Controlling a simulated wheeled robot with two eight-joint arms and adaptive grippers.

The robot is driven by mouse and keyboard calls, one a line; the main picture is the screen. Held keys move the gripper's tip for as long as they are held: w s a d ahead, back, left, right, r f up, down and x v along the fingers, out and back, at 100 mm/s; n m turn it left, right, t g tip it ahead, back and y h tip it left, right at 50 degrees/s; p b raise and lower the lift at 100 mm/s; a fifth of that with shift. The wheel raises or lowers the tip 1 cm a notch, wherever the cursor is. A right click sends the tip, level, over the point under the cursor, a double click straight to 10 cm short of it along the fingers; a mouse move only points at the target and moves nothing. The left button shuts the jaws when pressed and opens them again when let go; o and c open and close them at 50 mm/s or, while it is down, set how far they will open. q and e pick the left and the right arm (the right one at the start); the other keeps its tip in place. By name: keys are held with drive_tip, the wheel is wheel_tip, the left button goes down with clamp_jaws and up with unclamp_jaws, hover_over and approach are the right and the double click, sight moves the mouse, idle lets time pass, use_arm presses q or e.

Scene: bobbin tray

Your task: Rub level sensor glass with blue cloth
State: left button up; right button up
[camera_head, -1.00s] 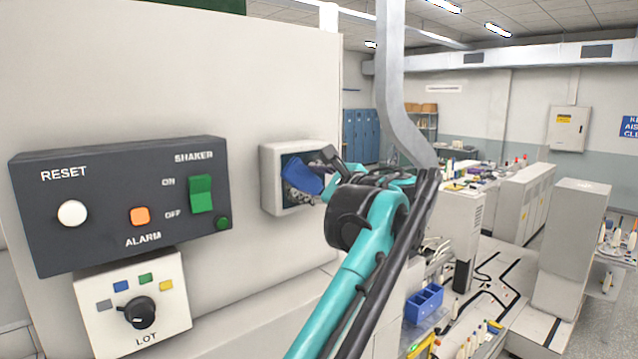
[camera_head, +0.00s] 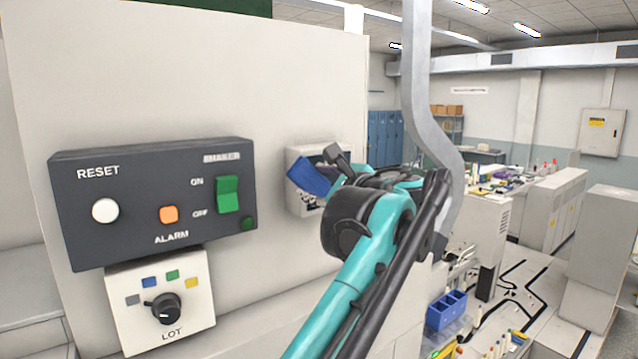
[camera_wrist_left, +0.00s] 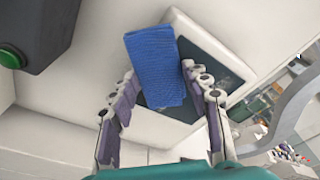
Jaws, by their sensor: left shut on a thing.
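The blue cloth (camera_head: 310,178) is held by my left gripper (camera_head: 338,168) in front of the white level sensor housing (camera_head: 300,208). In the left wrist view, the cloth (camera_wrist_left: 155,62) stands out from between the fingers of the gripper (camera_wrist_left: 163,88), and it covers part of the dark sensor glass (camera_wrist_left: 222,66). The glass is framed by the white housing (camera_wrist_left: 195,24). I cannot tell whether the cloth touches the glass. My right gripper is not in view.
A dark panel (camera_head: 130,235) with reset, alarm and shaker controls sits left of the housing. A white LOT knob box (camera_head: 185,330) is below it. A grey bent duct (camera_head: 418,90) runs down just right of my left arm.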

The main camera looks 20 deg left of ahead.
use_arm(q)
drive_tip(key=shift+r, duration=0.5)
drive_tip(key=shift+w+d+p, duration=0.45)
drive_tip(key=shift+w+p, duration=0.1)
drive_tip(key=shift+p, duration=0.1)
drive_tip(key=w+d, duration=0.6)
drive_tip(key=w, duration=0.1)
drive_tip(key=shift+w, duration=0.35)
drive_tip(key=shift+s+a, duration=0.1)
drive_tip(key=shift+s, duration=0.05)
drive_tip(key=shift+w+d+f+v, duration=0.1)
drive_tip(key=shift+f+v, duration=0.05)
drive_tip(key=shift+v, duration=0.8)
drive_tip(key=shift+w+d+f+v, duration=0.1)
drive_tip(key=shift+f+v, duration=0.05)
drive_tip(key=shift+v, duration=0.8)
drive_tip(key=shift+w+d+f+v, duration=0.1)
drive_tip(key=shift+f+v, duration=0.05)
drive_tip(key=shift+v, duration=0.85)
